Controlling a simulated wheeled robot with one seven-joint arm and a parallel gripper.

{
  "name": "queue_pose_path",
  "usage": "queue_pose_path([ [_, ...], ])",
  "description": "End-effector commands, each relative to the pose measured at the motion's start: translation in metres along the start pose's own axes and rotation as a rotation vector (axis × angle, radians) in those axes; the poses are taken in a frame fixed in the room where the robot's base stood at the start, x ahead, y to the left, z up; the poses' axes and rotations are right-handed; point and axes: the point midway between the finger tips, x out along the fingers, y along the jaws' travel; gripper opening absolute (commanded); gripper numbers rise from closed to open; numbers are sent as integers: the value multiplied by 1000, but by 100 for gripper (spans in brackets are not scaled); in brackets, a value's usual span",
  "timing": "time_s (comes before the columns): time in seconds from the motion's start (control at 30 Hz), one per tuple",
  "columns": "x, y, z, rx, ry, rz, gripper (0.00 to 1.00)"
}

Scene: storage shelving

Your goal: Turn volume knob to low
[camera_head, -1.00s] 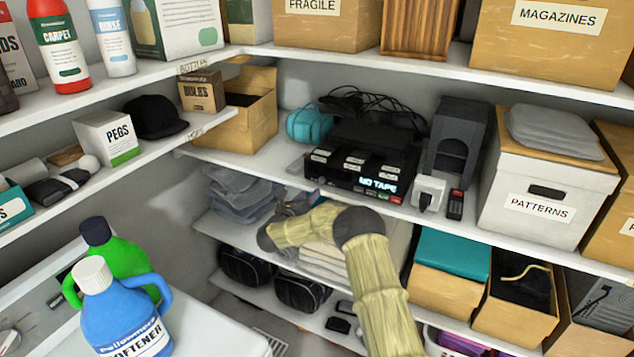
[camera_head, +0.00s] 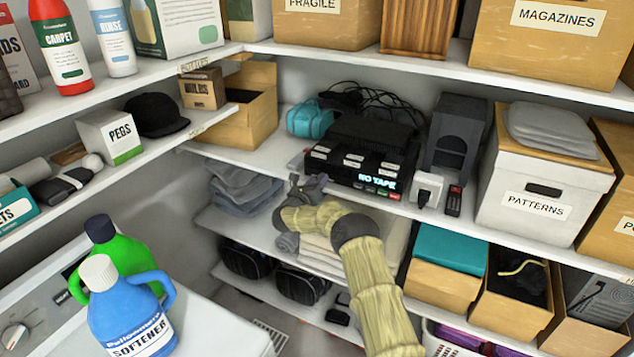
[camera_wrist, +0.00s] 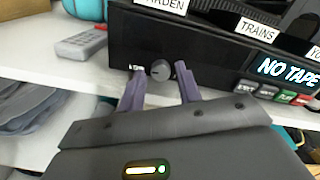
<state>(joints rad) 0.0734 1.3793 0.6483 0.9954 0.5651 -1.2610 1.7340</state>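The volume knob (camera_wrist: 160,70) is a small dark round dial at the left end of the black tape player's front face. The black tape player (camera_head: 345,176) sits on the middle shelf with a lit "NO TAPE" display and labelled tapes on top. My gripper (camera_wrist: 160,73) is open, with its two purple-grey fingertips to the left and right of the knob in the wrist view. I cannot tell whether they touch it. In the head view my gripper (camera_head: 309,187) is at the player's lower left front corner, and the knob is hidden there.
A grey remote-like item (camera_wrist: 82,43) lies on the shelf left of the player. A teal bag (camera_head: 306,120) stands behind it. A white plug device (camera_head: 429,188) and a black remote (camera_head: 454,201) are to the right. Folded grey cloth (camera_head: 238,188) lies on the shelf below.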

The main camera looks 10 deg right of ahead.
Motion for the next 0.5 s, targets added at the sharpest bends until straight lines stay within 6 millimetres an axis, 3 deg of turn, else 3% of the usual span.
queue_pose_path([
  [0.03,0,0,0,0,0,0,24],
  [0.17,0,0,0,0,0,0,0],
  [0.5,0,1,-1,-30,-1,0,0],
])
